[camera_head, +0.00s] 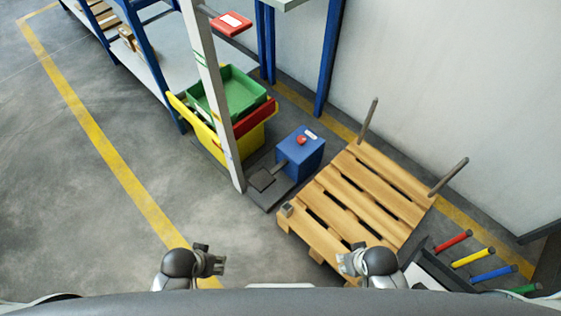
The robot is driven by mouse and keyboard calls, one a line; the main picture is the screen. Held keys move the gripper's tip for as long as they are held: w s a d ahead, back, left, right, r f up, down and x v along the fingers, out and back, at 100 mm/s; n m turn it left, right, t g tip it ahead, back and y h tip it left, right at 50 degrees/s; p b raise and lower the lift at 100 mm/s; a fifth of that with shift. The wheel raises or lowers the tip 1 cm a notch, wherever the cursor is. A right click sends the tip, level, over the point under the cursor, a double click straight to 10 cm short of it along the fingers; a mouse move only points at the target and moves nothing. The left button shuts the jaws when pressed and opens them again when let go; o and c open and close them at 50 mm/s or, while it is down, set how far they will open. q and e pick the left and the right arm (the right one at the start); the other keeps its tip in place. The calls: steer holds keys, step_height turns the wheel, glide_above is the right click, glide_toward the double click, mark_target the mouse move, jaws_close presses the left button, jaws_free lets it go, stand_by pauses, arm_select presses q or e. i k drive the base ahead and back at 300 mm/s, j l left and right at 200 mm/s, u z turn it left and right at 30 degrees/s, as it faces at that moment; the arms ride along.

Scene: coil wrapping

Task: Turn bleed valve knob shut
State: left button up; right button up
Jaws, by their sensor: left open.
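A blue box (301,154) stands on a dark base on the floor, right of the light-coloured post. A small red knob (301,140) sits on top of it, with a small white label beside it. I cannot tell for sure that this is the bleed valve knob, nor whether it is open or shut. My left gripper (222,264) is at the bottom of the view, open and empty, well apart from the box. My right gripper (342,263) is at the bottom near the pallet's front edge; its fingers are too small to read. Neither gripper touches the knob.
A wooden pallet (360,196) with upright posts lies right of the box. Green (233,91) and yellow (248,145) bins stand behind the post (211,92). Several coloured handles, one red (452,241), stick out at lower right. Grey floor (90,210) is clear at left.

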mark_target(300, 139)
steer(key=i+j, duration=0.3)
steer(key=i+j+u, duration=0.1)
steer(key=i+j, duration=0.25)
steer(key=i, duration=0.2)
